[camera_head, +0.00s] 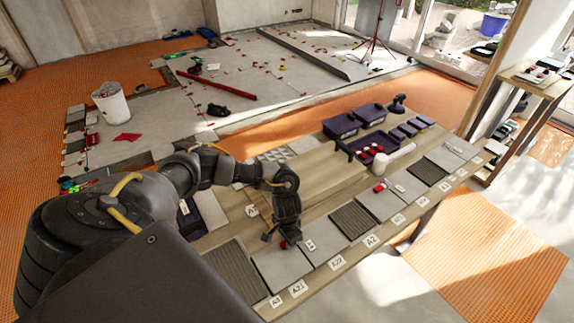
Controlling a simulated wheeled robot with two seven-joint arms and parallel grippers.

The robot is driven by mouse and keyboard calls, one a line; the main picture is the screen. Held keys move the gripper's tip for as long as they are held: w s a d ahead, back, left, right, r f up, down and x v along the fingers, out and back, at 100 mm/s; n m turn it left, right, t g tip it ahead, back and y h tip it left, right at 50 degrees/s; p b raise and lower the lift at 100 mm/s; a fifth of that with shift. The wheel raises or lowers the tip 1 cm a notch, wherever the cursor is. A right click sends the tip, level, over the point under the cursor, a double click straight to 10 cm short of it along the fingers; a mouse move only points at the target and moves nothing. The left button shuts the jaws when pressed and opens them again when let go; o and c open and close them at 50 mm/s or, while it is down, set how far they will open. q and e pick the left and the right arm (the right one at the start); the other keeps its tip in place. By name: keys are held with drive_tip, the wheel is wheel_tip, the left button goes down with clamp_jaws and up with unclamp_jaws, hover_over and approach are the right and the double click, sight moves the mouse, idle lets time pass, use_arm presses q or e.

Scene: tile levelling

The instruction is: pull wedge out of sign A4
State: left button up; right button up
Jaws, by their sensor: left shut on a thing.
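My left gripper (282,240) points down at the near edge of the workbench (325,195), over the row of tile samples. It is shut on a small red piece (284,245), which looks like a wedge. The fingers hide most of it, and I cannot tell whether it still touches a tile. A light grey tile (283,268) lies just below the gripper. A small white sign (311,244) stands to its right. Another sign (251,210) lies to the left; it may read A4 or A1, too small to be sure. My right gripper is not in view.
More labelled tiles, such as the one behind sign A2 (371,240), line the bench edge. Purple bins (341,126), a red-filled tray (384,160) and a drill (397,103) stand at the back. The wooden bench middle is fairly clear. A white bucket (111,103) stands on the floor.

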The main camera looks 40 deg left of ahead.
sight(273, 253)
use_arm(q)
clamp_jaws()
drive_tip(key=shift+s+a+p, duration=0.15)
drive_tip(key=shift+s+p, duration=0.35)
drive_tip(key=shift+p, duration=0.15)
drive_tip(key=shift+s, duration=0.1)
idle(0.5)
drive_tip(key=shift+s+a+r+p, duration=0.1)
drive_tip(key=shift+s+p, duration=0.15)
drive_tip(key=shift+p, duration=0.15)
drive_tip(key=shift+s+a+p, duration=0.3)
drive_tip(key=shift+s+p, duration=0.4)
drive_tip(key=shift+s, duration=0.25)
drive_tip(key=shift+s+a+p, duration=0.3)
drive_tip(key=shift+s+p, duration=0.35)
drive_tip(key=shift+s, duration=0.25)
drive_tip(key=shift+r, duration=0.15)
